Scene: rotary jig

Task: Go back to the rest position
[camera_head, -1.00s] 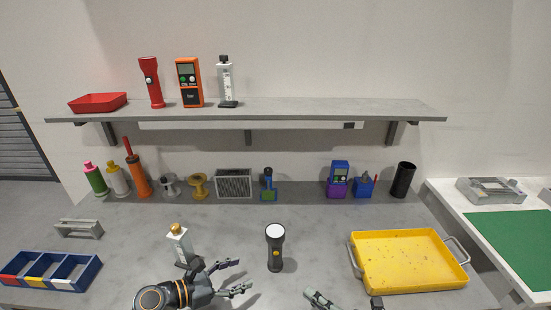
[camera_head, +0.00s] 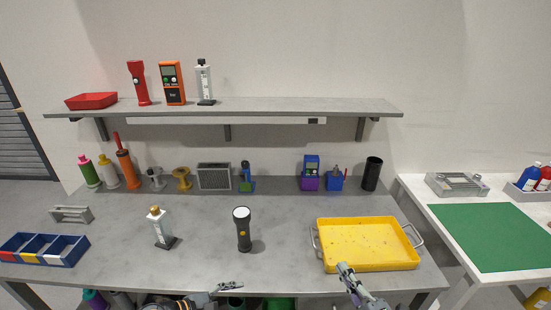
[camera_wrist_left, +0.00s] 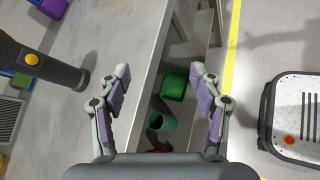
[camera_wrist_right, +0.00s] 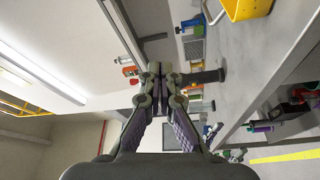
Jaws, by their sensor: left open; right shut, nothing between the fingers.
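My left gripper (camera_head: 228,288) is low at the table's front edge in the head view, below the black flashlight. In the left wrist view its fingers (camera_wrist_left: 162,90) are spread wide with nothing between them. My right gripper (camera_head: 346,270) is at the front edge by the yellow tray (camera_head: 368,268) in the head view. In the right wrist view its fingertips (camera_wrist_right: 158,70) are together and hold nothing. The black flashlight (camera_head: 242,230) stands upright on the grey table (camera_head: 200,265), apart from both grippers.
A blue divided bin (camera_head: 62,262) sits at the table's left. A shelf (camera_head: 260,107) runs along the wall above. A side table with a green mat (camera_head: 490,235) stands right. Items lie under the table.

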